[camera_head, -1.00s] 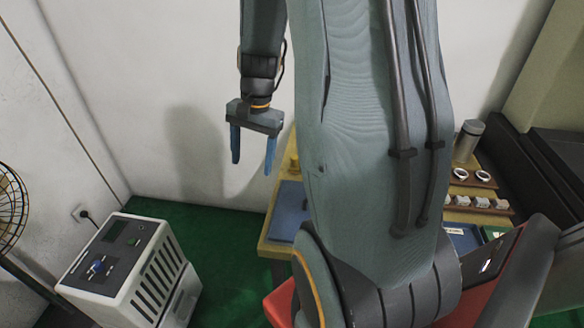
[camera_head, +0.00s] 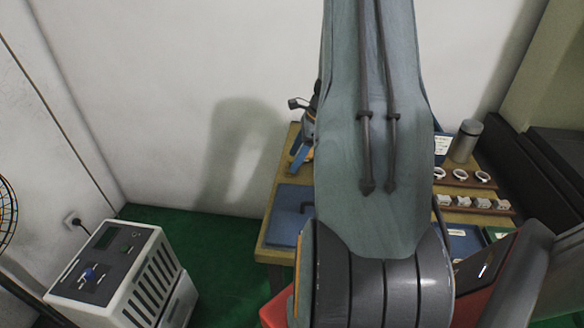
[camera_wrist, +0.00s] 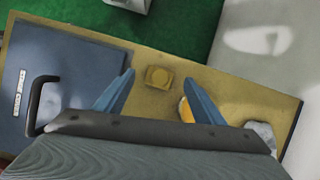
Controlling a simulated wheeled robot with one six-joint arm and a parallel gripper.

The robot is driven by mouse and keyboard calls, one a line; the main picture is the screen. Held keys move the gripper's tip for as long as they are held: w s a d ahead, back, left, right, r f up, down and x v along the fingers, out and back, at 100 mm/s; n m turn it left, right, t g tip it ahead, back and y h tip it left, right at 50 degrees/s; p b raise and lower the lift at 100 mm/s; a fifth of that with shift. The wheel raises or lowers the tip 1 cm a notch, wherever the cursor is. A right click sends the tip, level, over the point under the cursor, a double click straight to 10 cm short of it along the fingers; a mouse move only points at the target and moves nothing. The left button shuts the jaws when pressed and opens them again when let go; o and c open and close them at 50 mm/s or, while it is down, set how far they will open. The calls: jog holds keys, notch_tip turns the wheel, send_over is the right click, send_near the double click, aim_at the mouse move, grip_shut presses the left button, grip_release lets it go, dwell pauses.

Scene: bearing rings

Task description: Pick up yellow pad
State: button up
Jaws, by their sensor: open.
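A small square yellow pad (camera_wrist: 159,76) lies on the tan bench top and shows in the wrist view between and beyond my fingertips. My gripper (camera_wrist: 159,78) is open with its two blue fingers spread, and nothing is between them; I cannot tell its height above the pad. In the head view my gripper (camera_head: 301,160) is over the far left part of the bench, mostly hidden by my arm. The pad cannot be made out in the head view.
A blue board (camera_wrist: 62,70) with a black handle (camera_wrist: 38,105) lies left of my fingers. An orange-yellow thing (camera_wrist: 186,112) is partly behind the right finger, with a grey lump (camera_wrist: 262,134) beside it. White rings (camera_head: 460,174) and a metal cylinder (camera_head: 465,140) stand right.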

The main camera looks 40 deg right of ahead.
aim_at(292, 159)
jog(key=shift+x, duration=1.75)
jog(key=c, duration=1.3)
jog(key=shift+o, duration=0.2)
jog(key=shift+r, duration=0.15)
notch_tip(292, 159, up, 10)
jog(key=shift+f+b, duration=0.1)
jog(key=shift+b, duration=0.25)
jog(key=o, duration=0.6)
jog(key=shift+c, duration=0.2)
jog(key=c, duration=0.4)
